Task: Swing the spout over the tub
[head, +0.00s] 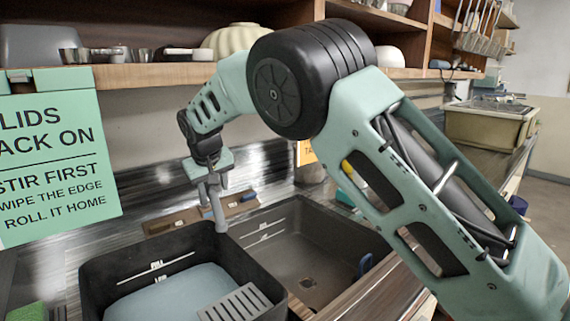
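A black tub (120,266) stands at the front left, with pale blue glaze inside and white level marks on its inner wall. A grey spout (219,214) hangs below my gripper, its lower end in line with the tub's back right corner, beside the sink basin. My gripper (211,188) is at the upper part of the spout, pointing down. The fingers and the spout are similar greys and overlap, so I cannot tell whether the fingers are shut on it. The spout's base is hard to make out.
A dark sink basin (325,245) with a drain lies right of the tub. A grey slotted piece (236,303) sits at the tub's front right. A green sign (52,150) hangs at left.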

